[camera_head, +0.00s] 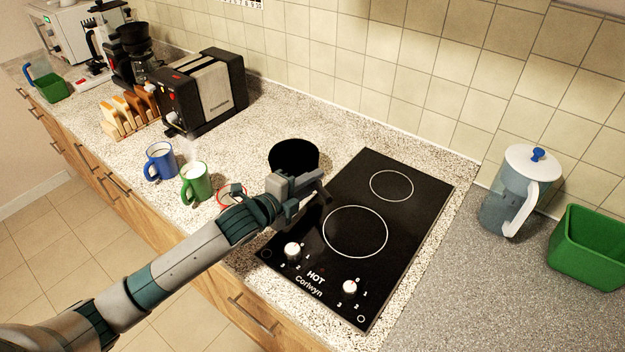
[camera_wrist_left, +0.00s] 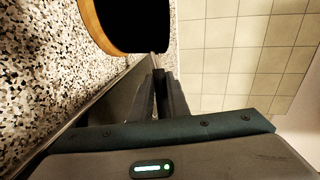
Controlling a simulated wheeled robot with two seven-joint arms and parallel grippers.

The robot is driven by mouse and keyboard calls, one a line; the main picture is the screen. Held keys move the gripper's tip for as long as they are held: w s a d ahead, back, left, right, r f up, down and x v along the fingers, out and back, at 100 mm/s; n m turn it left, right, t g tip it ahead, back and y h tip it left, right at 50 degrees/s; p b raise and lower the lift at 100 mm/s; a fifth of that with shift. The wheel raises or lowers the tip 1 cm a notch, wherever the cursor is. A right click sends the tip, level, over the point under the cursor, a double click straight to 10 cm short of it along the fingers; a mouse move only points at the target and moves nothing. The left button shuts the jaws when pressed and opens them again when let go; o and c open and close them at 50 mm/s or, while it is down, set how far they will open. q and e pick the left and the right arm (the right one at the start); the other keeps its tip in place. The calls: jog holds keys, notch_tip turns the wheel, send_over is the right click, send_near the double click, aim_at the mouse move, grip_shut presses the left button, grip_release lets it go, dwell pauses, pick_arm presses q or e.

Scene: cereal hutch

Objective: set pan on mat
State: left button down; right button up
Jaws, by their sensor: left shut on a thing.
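The black pan (camera_head: 293,155) is at the left edge of the black hob, over the speckled counter. I cannot tell whether it touches the counter. My left gripper (camera_head: 316,193) is shut at the near side of the pan, on its handle, which is mostly hidden. In the left wrist view, the pan (camera_wrist_left: 140,25) shows at the top as a dark shape with an orange-brown edge, beyond the closed fingers (camera_wrist_left: 165,92). My right gripper is not in view.
A green mug (camera_head: 195,184) and a blue mug (camera_head: 161,162) stand left of the red-rimmed piece. The hob (camera_head: 375,220) is bare on top. A toaster (camera_head: 203,92) and a toast rack (camera_head: 130,115) stand behind. A jug (camera_head: 512,195) and green bin (camera_head: 590,250) are at right.

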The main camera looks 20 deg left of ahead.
pick_arm(q)
jog(key=c, duration=1.7)
grip_release()
jog(key=shift+f, duration=0.1)
jog(key=shift+s+a, duration=0.35)
jog(key=shift+s, duration=0.3)
jog(key=b+v, duration=0.3)
jog(key=v, duration=0.6)
jog(key=shift+s+a+r, duration=0.1)
jog(key=shift+s+r, duration=0.05)
jog(key=shift+r, duration=0.05)
jog(key=shift+s+a+r, duration=0.2)
jog(key=shift+s+r, duration=0.05)
jog(key=shift+s, duration=0.3)
